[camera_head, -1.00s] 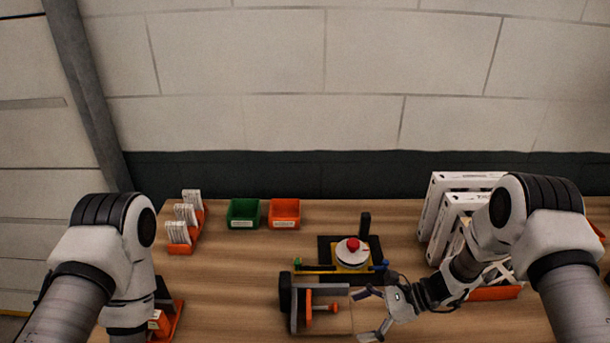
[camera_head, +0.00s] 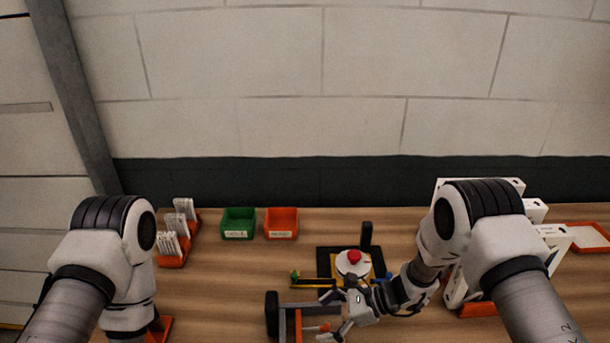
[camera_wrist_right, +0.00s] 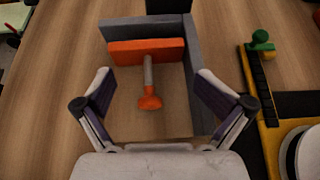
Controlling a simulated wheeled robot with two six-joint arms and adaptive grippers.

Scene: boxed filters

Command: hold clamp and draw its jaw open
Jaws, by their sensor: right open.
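The clamp stands on the bench with a grey frame (camera_head: 283,322), which also shows in the right wrist view (camera_wrist_right: 194,88). Its orange jaw plate (camera_wrist_right: 145,51) lies close along the frame's far grey plate. A grey rod runs from the jaw toward my wrist and ends in an orange knob (camera_wrist_right: 150,99). My right gripper (camera_head: 326,317) is open and empty at the clamp's right side. In the right wrist view its two fingers (camera_wrist_right: 153,78) stand wide on either side of the rod and knob, apart from them. My left gripper is not in view.
A fixture with a red-topped white round part (camera_head: 353,262) stands just behind my right gripper. Green (camera_head: 238,224) and orange (camera_head: 281,224) bins sit at the back. A rack of white boxes (camera_head: 176,235) stands left; larger white boxes (camera_head: 455,288) stand right, partly behind my arm.

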